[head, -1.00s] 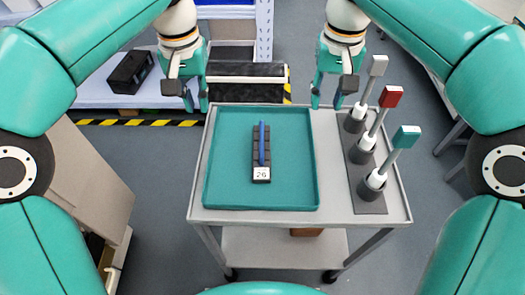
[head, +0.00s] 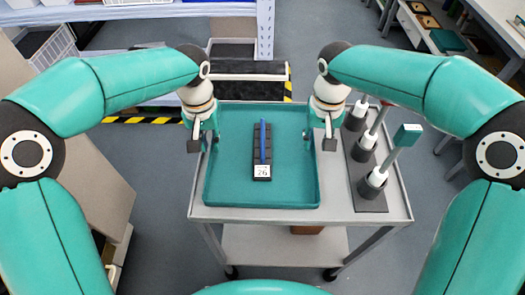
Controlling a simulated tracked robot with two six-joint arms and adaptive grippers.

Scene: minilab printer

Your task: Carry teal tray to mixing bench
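The teal tray (head: 232,185) lies flat on the top of a grey cart. A dark rack with a blue stick (head: 262,150) and a "26" label sits inside it. My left gripper (head: 204,142) is at the tray's left rim, fingers pointing down and apart. My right gripper (head: 319,142) is at the right rim in the same pose. Both look open, with the rim near or between their fingers; contact cannot be told. I cannot tell which surface is the mixing bench.
The grey cart (head: 345,213) also carries a dark holder (head: 370,201) with several upright tools, close to the right of my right gripper. A shelf unit (head: 265,30) stands behind, with black-yellow floor tape (head: 140,120). Benches (head: 440,35) stand at the back right.

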